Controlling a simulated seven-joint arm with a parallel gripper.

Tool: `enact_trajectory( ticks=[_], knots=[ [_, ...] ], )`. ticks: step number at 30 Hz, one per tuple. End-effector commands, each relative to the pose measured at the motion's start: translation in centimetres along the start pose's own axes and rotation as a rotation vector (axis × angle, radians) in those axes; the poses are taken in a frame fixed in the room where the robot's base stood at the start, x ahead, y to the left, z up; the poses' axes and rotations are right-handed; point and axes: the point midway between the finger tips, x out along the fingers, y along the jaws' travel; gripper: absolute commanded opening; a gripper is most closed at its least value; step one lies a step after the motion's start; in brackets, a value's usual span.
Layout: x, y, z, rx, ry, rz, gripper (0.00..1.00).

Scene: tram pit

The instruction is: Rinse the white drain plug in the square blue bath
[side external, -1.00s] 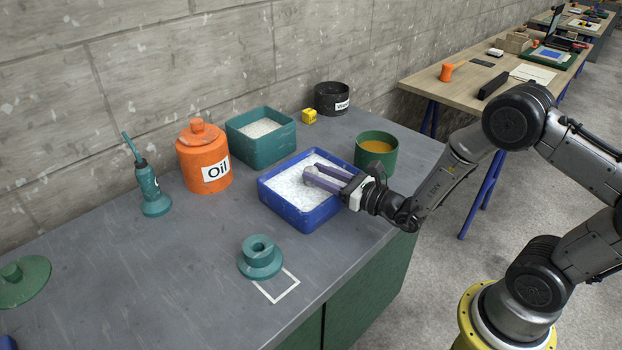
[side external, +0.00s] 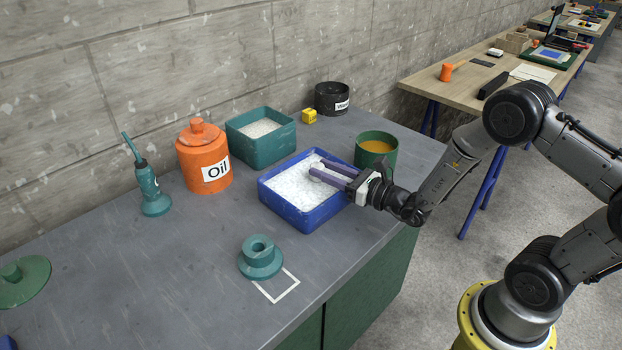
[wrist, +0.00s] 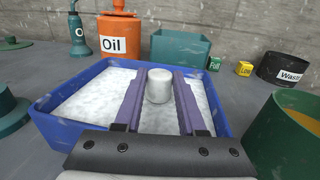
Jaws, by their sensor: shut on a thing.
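The square blue bath (side external: 307,219) stands on the grey bench, filled with white foam. It also shows in the wrist view (wrist: 52,126). My gripper (side external: 318,168) reaches over its right rim, its purple fingers low over the foam. In the wrist view, my gripper (wrist: 160,76) is shut on the white drain plug (wrist: 159,88), a short white cylinder between the fingertips. The plug is upright in front of the foam; its lower end blends with the foam, so I cannot tell how deep it sits. In the side view the plug is hard to make out against the foam.
A green pot of amber liquid (side external: 377,149) stands close to the bath's right. A teal tub (side external: 262,147), orange Oil can (side external: 205,160), yellow block (side external: 309,116) and black Waste pot (side external: 332,98) stand behind.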

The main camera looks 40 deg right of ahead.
Motion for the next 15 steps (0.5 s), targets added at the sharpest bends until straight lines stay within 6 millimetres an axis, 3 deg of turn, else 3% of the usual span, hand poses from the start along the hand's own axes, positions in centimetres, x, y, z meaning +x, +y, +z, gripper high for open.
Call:
enact_trajectory(
  ticks=[8,15],
  knots=[
    [0.0,0.0,0.3,0.0,-0.002,0.0,0.0],
    [0.0,0.0,2.0,-0.001,-0.003,0.001,0.0]
  ],
)
